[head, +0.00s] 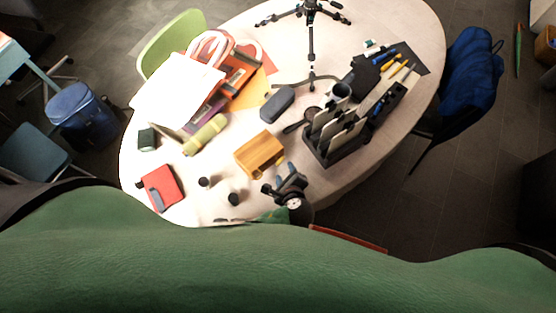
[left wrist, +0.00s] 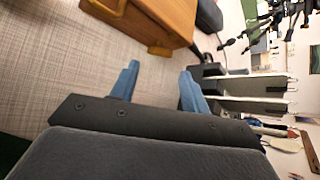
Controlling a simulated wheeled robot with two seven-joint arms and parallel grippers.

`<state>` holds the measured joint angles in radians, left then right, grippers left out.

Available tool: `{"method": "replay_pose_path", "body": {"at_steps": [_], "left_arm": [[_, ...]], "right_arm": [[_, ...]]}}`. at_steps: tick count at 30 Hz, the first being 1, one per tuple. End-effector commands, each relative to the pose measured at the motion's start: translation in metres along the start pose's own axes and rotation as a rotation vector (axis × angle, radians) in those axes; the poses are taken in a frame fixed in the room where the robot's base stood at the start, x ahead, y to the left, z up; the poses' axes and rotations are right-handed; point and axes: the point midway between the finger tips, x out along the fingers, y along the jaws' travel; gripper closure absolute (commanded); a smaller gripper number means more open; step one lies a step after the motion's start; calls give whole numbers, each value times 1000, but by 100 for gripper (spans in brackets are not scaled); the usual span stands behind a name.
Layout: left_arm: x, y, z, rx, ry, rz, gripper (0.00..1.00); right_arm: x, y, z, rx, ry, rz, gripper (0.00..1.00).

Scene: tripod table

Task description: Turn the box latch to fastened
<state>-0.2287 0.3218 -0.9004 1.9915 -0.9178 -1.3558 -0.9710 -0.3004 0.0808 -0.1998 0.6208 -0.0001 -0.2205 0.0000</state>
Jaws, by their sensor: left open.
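The wooden box (head: 260,153) sits near the middle of the table, and its lower side also shows at the top of the left wrist view (left wrist: 160,20). In the left wrist view a small rounded wooden piece (left wrist: 159,50) sticks out at the box's lower edge; I cannot tell whether it is the latch or which way the latch is turned. My left gripper (head: 278,178) is just in front of the box in the head view. Its blue fingers (left wrist: 160,72) are apart, with nothing between them, and do not visibly touch the box. My right gripper is not in view.
A black file rack (head: 335,145) stands right of the box. A dark case (head: 277,104) lies behind it. A green roll (head: 205,135), a red notebook (head: 162,187) and small dark items are to the left. A tripod (head: 310,40) stands at the back.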

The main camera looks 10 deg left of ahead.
Motion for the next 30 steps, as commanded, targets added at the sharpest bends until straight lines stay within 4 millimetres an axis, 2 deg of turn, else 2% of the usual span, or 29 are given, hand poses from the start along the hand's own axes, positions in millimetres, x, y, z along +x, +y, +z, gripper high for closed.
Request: {"method": "replay_pose_path", "body": {"at_steps": [3, 12, 23, 28, 30], "left_arm": [[17, -3, 4, 3, -4, -1, 54], [52, -1, 2, 1, -3, 0, 54], [58, 0, 1, 0, -2, 0, 54], [58, 0, 1, 0, -2, 0, 83], [58, 0, 1, 0, -1, 0, 86]], "right_arm": [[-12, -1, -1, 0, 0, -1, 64], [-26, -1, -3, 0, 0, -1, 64], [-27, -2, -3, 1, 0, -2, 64], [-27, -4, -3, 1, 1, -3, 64], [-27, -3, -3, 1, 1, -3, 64]]}}
